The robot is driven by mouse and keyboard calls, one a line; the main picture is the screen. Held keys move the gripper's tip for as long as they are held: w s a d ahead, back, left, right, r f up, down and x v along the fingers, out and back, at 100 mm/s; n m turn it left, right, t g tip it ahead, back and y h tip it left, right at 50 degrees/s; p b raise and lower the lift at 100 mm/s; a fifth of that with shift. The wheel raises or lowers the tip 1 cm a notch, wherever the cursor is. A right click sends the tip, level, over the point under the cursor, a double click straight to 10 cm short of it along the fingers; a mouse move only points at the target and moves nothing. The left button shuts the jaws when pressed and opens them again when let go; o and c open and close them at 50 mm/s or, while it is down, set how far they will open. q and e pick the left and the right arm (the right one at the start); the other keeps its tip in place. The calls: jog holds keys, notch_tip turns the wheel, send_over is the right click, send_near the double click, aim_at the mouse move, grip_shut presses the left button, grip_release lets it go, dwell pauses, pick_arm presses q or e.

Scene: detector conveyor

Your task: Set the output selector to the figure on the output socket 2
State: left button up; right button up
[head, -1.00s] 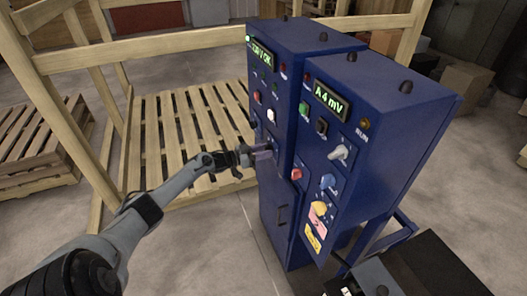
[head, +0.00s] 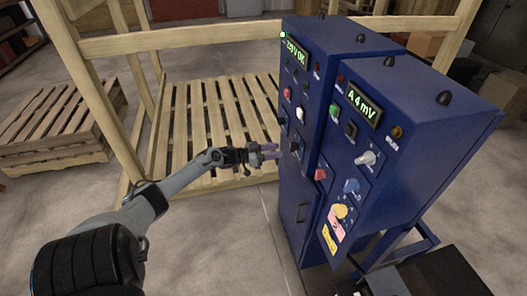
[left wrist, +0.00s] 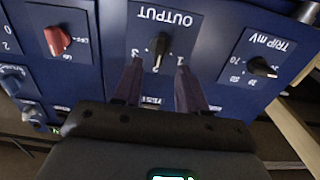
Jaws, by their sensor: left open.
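The output selector (left wrist: 159,48) is a dark knob on a plate marked OUTPUT, upside down in the left wrist view. Small figures stand around it, 1 and 3 among them, and a light mark shows at its lower end. In the head view the left gripper (head: 277,152) is just off the left blue cabinet's front (head: 296,172). I cannot make out output socket 2 or its figure. My right gripper is not in view.
A TRIP mV knob (left wrist: 262,68) and a red knob (left wrist: 57,40) flank the output plate. The right cabinet (head: 400,125) stands out closer, its display (head: 362,103) reading A 4 mV. A wooden pallet (head: 200,120) and frame lie behind the arm.

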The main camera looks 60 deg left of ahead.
pick_arm(q)
jog(key=shift+s+a, duration=0.2)
jog(key=shift+s, duration=0.85)
jog(key=shift+s+a, duration=0.2)
jog(key=shift+s, duration=0.85)
jog(key=shift+f, duration=0.1)
